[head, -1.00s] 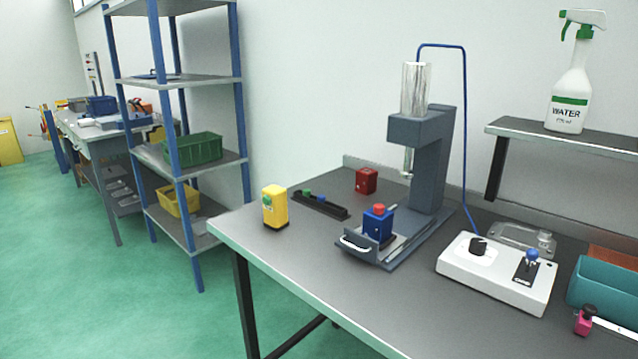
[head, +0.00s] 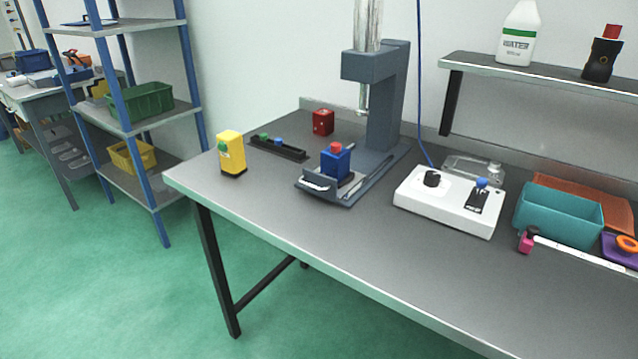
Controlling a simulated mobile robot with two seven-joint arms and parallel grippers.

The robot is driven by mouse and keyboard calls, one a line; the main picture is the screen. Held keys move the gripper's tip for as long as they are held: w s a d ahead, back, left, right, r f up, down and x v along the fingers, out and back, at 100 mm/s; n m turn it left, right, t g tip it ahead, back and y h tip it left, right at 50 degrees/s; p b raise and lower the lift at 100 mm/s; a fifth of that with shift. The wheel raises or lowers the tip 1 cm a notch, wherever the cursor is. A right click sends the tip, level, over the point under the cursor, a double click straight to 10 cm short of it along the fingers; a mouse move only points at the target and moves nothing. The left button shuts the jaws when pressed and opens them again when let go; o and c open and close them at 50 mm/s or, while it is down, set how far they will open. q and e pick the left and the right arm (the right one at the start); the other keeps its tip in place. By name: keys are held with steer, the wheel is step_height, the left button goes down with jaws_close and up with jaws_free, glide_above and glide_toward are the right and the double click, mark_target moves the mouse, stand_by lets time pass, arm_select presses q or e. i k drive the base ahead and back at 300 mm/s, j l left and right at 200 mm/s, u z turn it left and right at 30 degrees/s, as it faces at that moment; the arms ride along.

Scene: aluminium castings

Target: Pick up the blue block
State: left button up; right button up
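The blue block (head: 336,166) sits upright on the sliding tray (head: 318,187) of the grey press (head: 385,100), near the tray's white handle. A smaller red piece (head: 336,147) is on top of the blue block. The press's nozzle hangs above and behind it. Neither of my grippers shows in the head view.
A yellow block (head: 231,152) stands near the table's left corner. A black strip (head: 278,148) with small green and blue pieces and a red block (head: 323,122) are behind. A white control box (head: 449,199) and teal bin (head: 559,213) stand right. The table's front is clear.

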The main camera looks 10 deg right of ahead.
mark_target(336, 165)
steer(key=i+j+z, duration=0.1)
steer(key=z, duration=0.3)
steer(key=i+j+z, duration=0.1)
steer(key=j+z, duration=0.15)
steer(key=z, duration=0.15)
steer(key=j+z, duration=0.25)
steer(key=z, duration=0.15)
